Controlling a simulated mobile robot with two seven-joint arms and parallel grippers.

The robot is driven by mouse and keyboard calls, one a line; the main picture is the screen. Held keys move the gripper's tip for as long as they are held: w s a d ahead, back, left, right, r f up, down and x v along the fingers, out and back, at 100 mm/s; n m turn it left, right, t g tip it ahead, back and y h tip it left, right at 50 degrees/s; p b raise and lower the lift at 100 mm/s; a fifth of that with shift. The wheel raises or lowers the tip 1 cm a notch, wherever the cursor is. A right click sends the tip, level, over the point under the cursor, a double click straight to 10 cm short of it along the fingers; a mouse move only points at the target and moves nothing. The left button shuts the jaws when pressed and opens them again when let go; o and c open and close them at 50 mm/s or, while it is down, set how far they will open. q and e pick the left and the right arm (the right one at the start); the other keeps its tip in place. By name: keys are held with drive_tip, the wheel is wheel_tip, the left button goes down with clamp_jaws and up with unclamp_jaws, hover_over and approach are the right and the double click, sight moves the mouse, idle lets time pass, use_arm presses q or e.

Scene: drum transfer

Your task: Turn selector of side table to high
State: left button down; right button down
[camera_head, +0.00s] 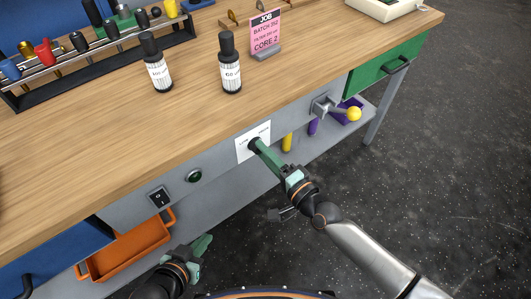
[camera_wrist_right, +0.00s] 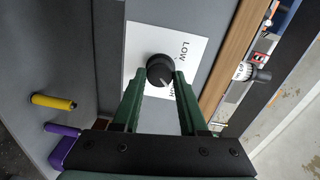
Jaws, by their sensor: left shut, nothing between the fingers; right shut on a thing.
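The black selector knob (camera_wrist_right: 159,68) sits on a white label plate (camera_wrist_right: 144,40) on the front of the side table (camera_head: 130,120). "LOW" is readable on the plate; another word is mostly hidden behind a finger. A pale mark shows on the knob, angled toward the lower right in the wrist view, near the partly hidden word. My right gripper (camera_head: 257,149) is shut on the knob, with a green finger on either side of it. My left gripper (camera_head: 205,243) is shut and empty, low in front of the table, apart from the knob.
A green button (camera_head: 194,176) and a black rocker switch (camera_head: 158,196) are left of the knob. A yellow-ended lever (camera_head: 353,114) is to its right. An orange bin (camera_head: 125,250) is on the lower shelf. Two bottles (camera_head: 230,65) (camera_head: 157,65) stand on top.

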drive_tip(key=c, duration=0.7)
unclamp_jaws()
drive_tip(key=shift+o, duration=1.3)
drive_tip(key=p+v, duration=0.1)
drive_tip(key=v, duration=1.1)
drive_tip(key=shift+s+d, duration=0.15)
drive_tip(key=shift+s, duration=0.1)
